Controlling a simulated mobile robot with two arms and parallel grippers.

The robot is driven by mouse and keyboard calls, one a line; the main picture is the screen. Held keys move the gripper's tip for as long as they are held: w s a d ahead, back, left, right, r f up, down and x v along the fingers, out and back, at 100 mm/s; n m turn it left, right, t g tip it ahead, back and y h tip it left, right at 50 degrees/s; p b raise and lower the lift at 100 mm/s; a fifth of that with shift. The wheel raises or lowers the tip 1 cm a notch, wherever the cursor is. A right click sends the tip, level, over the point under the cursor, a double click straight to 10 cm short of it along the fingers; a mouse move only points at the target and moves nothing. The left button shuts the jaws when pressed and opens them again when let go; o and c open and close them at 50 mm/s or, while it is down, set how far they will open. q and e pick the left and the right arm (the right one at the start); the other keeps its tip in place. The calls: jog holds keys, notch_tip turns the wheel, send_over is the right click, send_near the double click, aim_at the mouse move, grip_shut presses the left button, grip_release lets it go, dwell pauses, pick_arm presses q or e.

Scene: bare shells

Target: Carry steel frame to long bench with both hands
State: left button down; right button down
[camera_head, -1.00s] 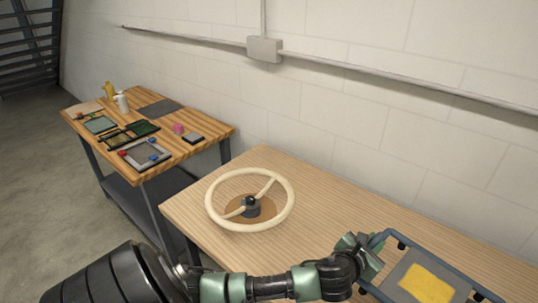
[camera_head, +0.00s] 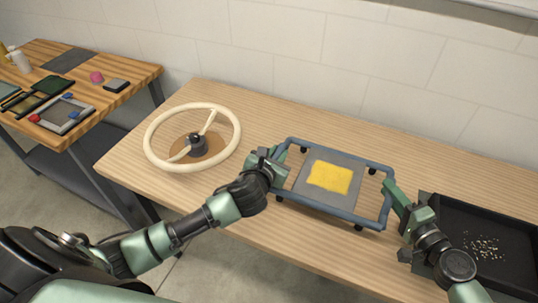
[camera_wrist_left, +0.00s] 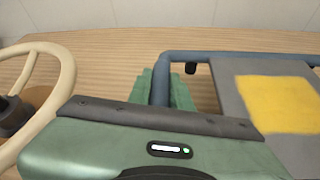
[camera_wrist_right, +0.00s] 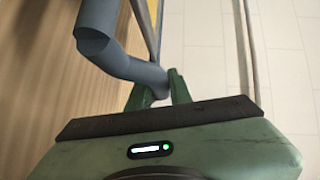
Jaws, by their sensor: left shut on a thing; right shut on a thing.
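The steel frame (camera_head: 335,213) is a blue-grey tubular rectangle with short dark feet. A grey plate (camera_head: 313,197) with a yellow patch (camera_head: 330,177) lies within its outline. My left gripper (camera_head: 276,163) is shut on its left end bar, which also shows in the left wrist view (camera_wrist_left: 161,88). My right gripper (camera_head: 391,200) is shut on its right end; the bent bar shows in the right wrist view (camera_wrist_right: 125,62). The frame is over a long pale wooden bench (camera_head: 262,112), roughly level. I cannot tell whether its feet touch the top.
A cream steering wheel (camera_head: 151,152) on a dark hub stands on the bench, left of the frame. A black tray (camera_head: 515,222) with small pale bits lies at the right. A second bench (camera_head: 128,80) with several small items stands at the left. A wall runs behind.

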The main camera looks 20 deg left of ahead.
pick_arm(q)
jog(key=shift+d, duration=0.15)
pick_arm(e)
jog(key=shift+a, duration=0.1)
